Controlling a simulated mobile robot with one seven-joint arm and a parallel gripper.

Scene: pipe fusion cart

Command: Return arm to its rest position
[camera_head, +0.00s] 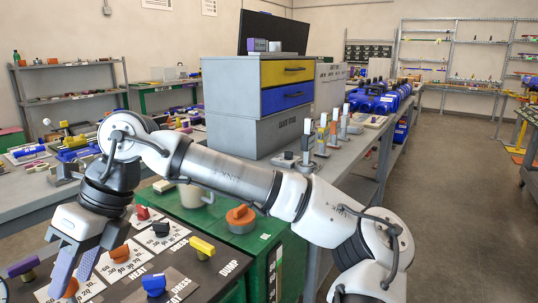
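My white and grey arm (230,175) reaches from the lower right across the picture to the left. My gripper (72,280) points down over the green cart's control panel (128,286) at the lower left. Its two bluish-grey fingers stand apart. An orange knob (71,288) shows between and just below the fingertips; I cannot tell whether they touch it. Another orange knob (120,254), a yellow knob (202,246), a blue knob (154,284) and a purple knob (22,266) sit on the panel around the gripper.
An orange-topped round part (240,218) and a beige mug (196,194) stand behind the panel. A grey cabinet (230,110) with yellow and blue drawers stands on the bench behind my arm. Open floor (455,200) lies at the right.

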